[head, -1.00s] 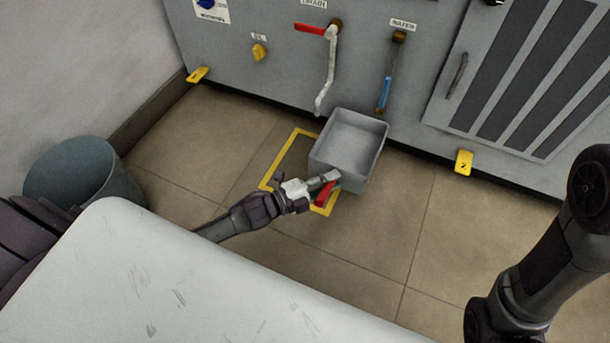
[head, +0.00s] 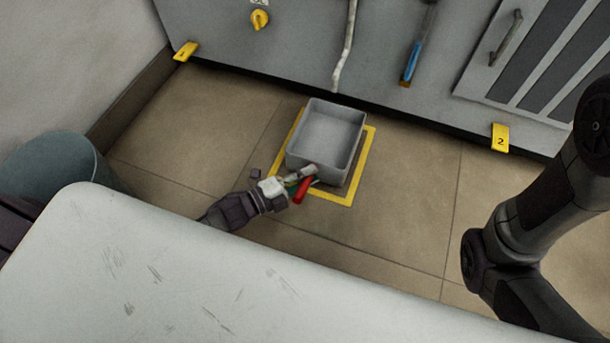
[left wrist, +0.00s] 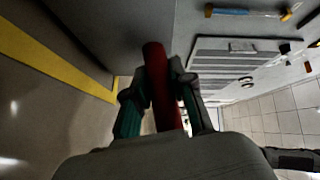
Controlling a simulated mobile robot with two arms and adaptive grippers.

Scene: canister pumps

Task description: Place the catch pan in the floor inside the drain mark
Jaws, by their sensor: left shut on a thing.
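The grey, square, open-topped catch pan (head: 326,135) is over the drain mark (head: 365,160), a yellow outline on the floor. Yellow shows at the pan's left, right and near sides; part of the far side is hidden behind the pan. I cannot tell whether the pan touches the floor or hangs just above it. My left gripper (head: 302,182) is at the pan's near side, shut on its red handle. The left wrist view shows the red handle (left wrist: 161,85) between the fingers, with a yellow stripe (left wrist: 50,60) beside the pan. My right gripper is out of view.
A grey cabinet (head: 290,50) stands behind, with a white drain pipe and a blue-handled lever (head: 412,62). Yellow tags (head: 500,138) mark its base. A bucket (head: 55,165) is at left. A pale scratched surface (head: 190,270) fills the foreground. Floor right of the mark is clear.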

